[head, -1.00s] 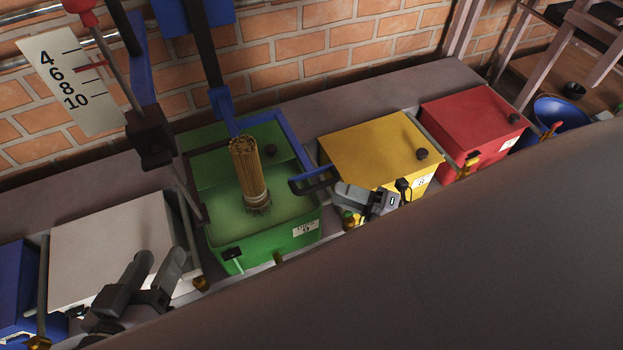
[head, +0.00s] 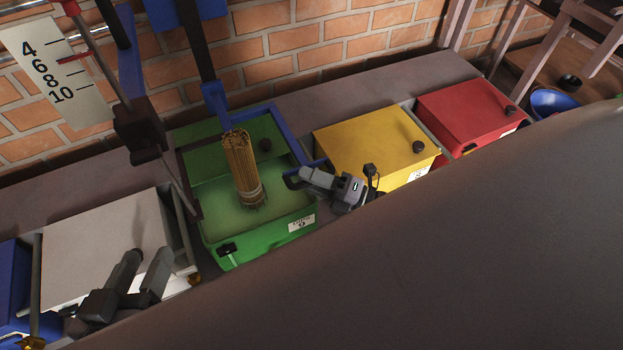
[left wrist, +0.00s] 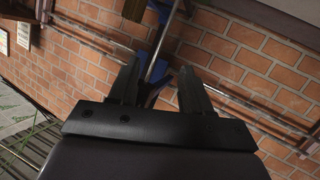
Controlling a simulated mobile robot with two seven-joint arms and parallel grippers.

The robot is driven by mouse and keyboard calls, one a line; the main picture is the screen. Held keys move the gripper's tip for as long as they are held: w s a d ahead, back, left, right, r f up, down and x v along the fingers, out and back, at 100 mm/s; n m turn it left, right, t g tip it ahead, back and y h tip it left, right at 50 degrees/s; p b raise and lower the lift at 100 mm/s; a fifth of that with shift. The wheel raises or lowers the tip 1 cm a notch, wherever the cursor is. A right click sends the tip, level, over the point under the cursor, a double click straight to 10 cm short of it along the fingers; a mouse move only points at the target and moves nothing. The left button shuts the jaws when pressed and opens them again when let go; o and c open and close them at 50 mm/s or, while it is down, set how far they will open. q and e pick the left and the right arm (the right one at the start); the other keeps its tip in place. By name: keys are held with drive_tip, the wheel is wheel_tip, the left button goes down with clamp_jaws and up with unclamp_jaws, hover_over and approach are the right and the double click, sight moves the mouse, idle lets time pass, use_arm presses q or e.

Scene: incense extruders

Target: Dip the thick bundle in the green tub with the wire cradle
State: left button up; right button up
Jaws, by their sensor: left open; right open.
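The thick bundle (head: 241,165) of tan sticks stands nearly upright in the green tub (head: 262,241). Its lower end is at the pale green liquid, inside a wire cradle (head: 251,199) that shows only in part. A blue arm with a handle (head: 291,182) reaches over the tub's right side. My right gripper (head: 306,176) is open at this handle, its fingers overlapping it in the picture; I cannot tell whether they touch. My left gripper (head: 147,262) is open and empty over the white tub at left; its open fingers also show in the left wrist view (left wrist: 158,82).
A yellow tub (head: 370,140) and a red tub (head: 470,110) stand lidded to the right. The white tub (head: 95,235) is at left. A numbered scale board (head: 58,75) and a dark post block (head: 140,133) stand behind, before a brick wall.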

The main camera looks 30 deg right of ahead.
clamp_jaws()
drive_tip(key=shift+r+p, duration=0.5)
drive_tip(key=shift+r, duration=0.05)
wheel_tip(320, 180, up, 3)
drive_tip(key=p, duration=0.2)
drive_tip(key=shift+r+p, duration=0.15)
drive_tip(key=shift+p, duration=0.2)
drive_tip(key=shift+r+p, duration=0.7)
drive_tip(key=shift+r, duration=0.05)
drive_tip(key=shift+r+p, duration=0.6)
drive_tip(key=shift+r, duration=0.15)
use_arm(q)
drive_tip(key=a+y+p, duration=0.1)
drive_tip(key=p, duration=0.1)
drive_tip(key=s+a+r+g+y+p, duration=0.1)
drive_tip(key=a+p, duration=0.1)
drive_tip(key=s+a+y+p, duration=0.1)
drive_tip(key=a+p, duration=0.1)
drive_tip(key=shift+a+r+g, duration=0.15)
drive_tip(key=shift+g, duration=0.25)
use_arm(e)
wheel_tip(320, 180, up, 8)
drive_tip(key=shift+f, duration=0.15)
